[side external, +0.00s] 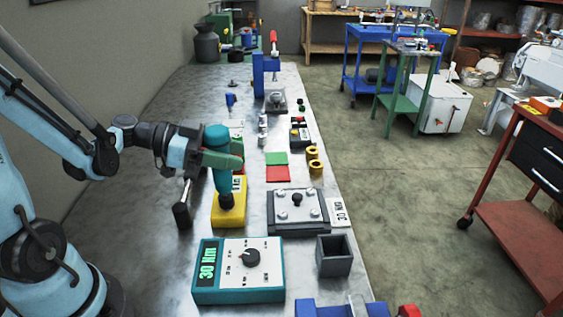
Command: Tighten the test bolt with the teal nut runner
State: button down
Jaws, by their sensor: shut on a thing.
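The teal nut runner (217,138) stands roughly upright, its dark lower end over the yellow block (238,214). I cannot tell whether that end is seated in the block or just above it. My gripper (218,160) is shut on the runner's body from the left. The grey plate (315,225) to the right carries several bolt heads, with a dark one (297,198) at its middle; I cannot tell for sure which is the test bolt. A card (338,211) beside the plate reads 30 Nm. The teal controller box (205,292) in front shows 30 Nm in green.
A dark open box (334,262) stands in front of the plate. Green (276,158) and red (278,174) pads lie behind it, with yellow rings (315,166) to their right. A black-headed tool (181,214) is left of the yellow block. A blue press (259,77) stands farther back.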

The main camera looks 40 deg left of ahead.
aim_at(226, 135)
jog(key=shift+f, duration=0.6)
dwell(3.0)
jog(key=shift+r, duration=0.1)
dwell(0.4)
jog(key=shift+r, duration=2.45)
